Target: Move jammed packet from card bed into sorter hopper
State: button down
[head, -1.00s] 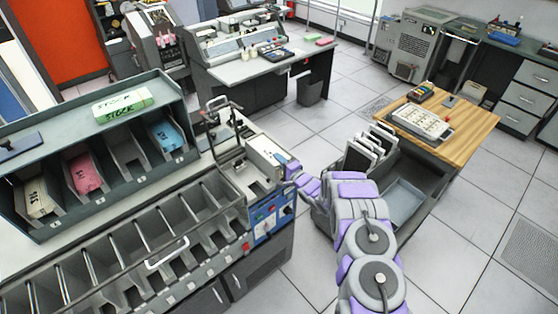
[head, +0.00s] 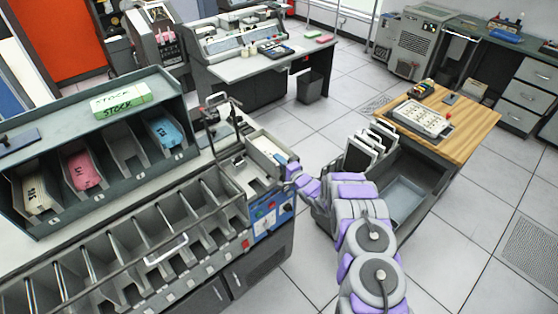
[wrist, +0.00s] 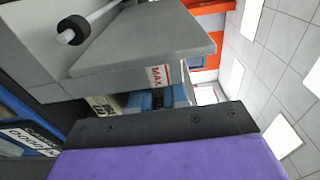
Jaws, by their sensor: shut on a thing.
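The sorter (head: 262,205) stands left of centre in the head view, with a red and blue control panel on its end. A pale packet (head: 266,151) shows at the card bed at its upper right end. My gripper (head: 286,165) is at the right edge of this bed and shut on the packet; the fingertips are mostly hidden there. In the wrist view, my gripper's purple and black body fills the bottom. Beyond it are blue pieces (wrist: 150,99) and a pale printed edge (wrist: 104,106), under a grey plate with a red MAX label (wrist: 160,76).
A row of open metal pockets (head: 125,245) runs along the sorter's front left. A rack (head: 95,160) with coloured card stacks stands behind them. Tiled floor is open beyond.

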jog(key=shift+f, duration=0.1)
jog(key=shift+f+b, duration=0.3)
jog(key=shift+f, duration=0.25)
jog(key=shift+f, duration=0.1)
jog(key=shift+f+b, duration=0.35)
jog(key=shift+f, duration=0.1)
jog(key=c, duration=1.2)
grip_release()
jog(key=shift+s, duration=0.1)
